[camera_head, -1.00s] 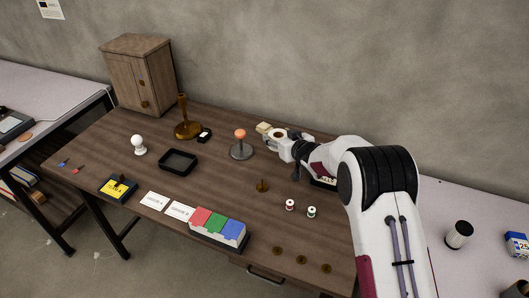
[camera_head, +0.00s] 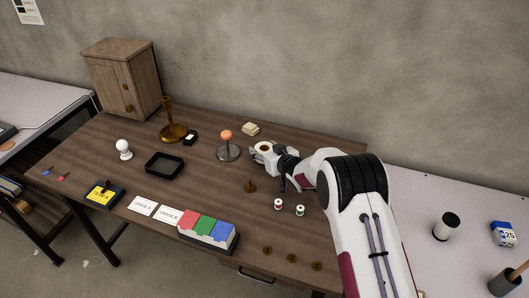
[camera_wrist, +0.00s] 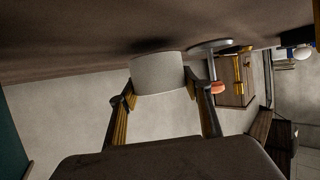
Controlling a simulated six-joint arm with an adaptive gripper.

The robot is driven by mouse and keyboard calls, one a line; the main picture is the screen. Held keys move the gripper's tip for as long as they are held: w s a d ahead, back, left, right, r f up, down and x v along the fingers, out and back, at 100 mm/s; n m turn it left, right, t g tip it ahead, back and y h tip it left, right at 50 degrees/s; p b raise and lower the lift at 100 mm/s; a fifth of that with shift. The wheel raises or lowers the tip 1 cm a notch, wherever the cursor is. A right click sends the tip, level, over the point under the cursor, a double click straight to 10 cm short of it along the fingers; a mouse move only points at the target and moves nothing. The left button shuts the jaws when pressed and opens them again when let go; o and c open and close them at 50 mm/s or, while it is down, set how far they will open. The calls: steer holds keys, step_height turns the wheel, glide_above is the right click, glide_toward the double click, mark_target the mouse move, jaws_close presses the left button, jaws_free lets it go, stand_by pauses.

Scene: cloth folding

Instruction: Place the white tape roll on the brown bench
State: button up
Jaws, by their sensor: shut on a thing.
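The white tape roll, with a brown core, shows at the end of my arm in the head view (camera_head: 256,150). In the wrist view the roll (camera_wrist: 157,72) sits between both fingers, its plain white side facing me. My gripper (camera_head: 266,149) is shut on it; the wrist view also shows both fingers (camera_wrist: 160,88) against its sides. The brown bench (camera_head: 205,180) is the wooden table below. The roll is over its right half and close to its surface; I cannot tell whether they touch.
A small brass piece (camera_head: 250,186) and two small spools (camera_head: 288,206) are in front. A black tray (camera_head: 165,166) lies further left. Bare wood shows between them.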

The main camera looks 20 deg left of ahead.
steer(key=shift+f, duration=0.65)
steer(key=shift+f, duration=0.1)
steer(key=o, duration=1.1)
steer(key=shift+o, duration=0.2)
steer(key=shift+v, duration=3.8)
